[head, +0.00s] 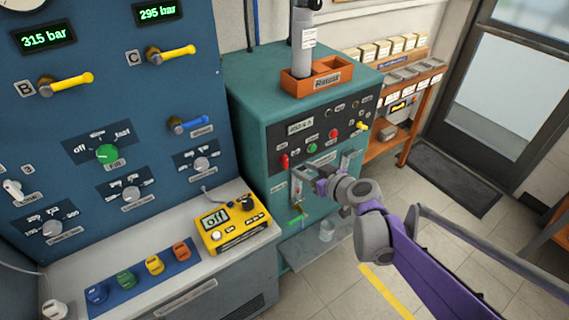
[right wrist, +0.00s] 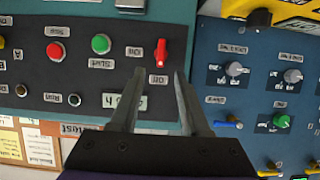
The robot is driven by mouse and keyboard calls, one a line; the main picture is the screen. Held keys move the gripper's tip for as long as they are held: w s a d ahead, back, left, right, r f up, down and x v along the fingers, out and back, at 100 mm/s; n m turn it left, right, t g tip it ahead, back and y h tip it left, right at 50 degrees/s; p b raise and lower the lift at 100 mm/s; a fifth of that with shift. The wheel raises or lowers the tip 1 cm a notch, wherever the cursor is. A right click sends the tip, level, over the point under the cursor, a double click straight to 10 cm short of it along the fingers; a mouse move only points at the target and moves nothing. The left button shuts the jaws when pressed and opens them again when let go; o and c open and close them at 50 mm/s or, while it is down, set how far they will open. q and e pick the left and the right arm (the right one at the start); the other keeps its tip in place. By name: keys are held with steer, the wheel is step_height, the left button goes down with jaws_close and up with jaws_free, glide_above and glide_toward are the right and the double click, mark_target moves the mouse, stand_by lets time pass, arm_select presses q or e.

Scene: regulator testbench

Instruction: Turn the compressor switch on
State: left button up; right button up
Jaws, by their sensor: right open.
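The compressor is a teal cabinet (head: 252,88) with a black front panel, right of the blue bench. Its switch, a red lever (head: 284,161), is at the panel's left end. In the right wrist view, which is upside down, the red switch (right wrist: 160,54) lies along the picture's vertical. The "Off" label (right wrist: 158,79) is just below it and the "On" label (right wrist: 134,51) is to its left. My right gripper (right wrist: 159,74) is open and empty, its fingertips either side of the "Off" label near the switch. It also shows in the head view (head: 322,168). My left gripper is out of view.
A green button (right wrist: 101,44) and a red button (right wrist: 55,51) sit beside the switch on the panel. A yellow meter (head: 232,224) reading "off" stands on the bench to the left. An orange tray (head: 316,80) with a grey cylinder is on the cabinet top.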

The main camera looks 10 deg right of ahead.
mark_target(288, 162)
steer(key=x, duration=0.8)
steer(key=shift+w+a+f, duration=0.15)
steer(key=shift+w+a, duration=0.05)
steer(key=shift+w, duration=0.05)
jaws_close()
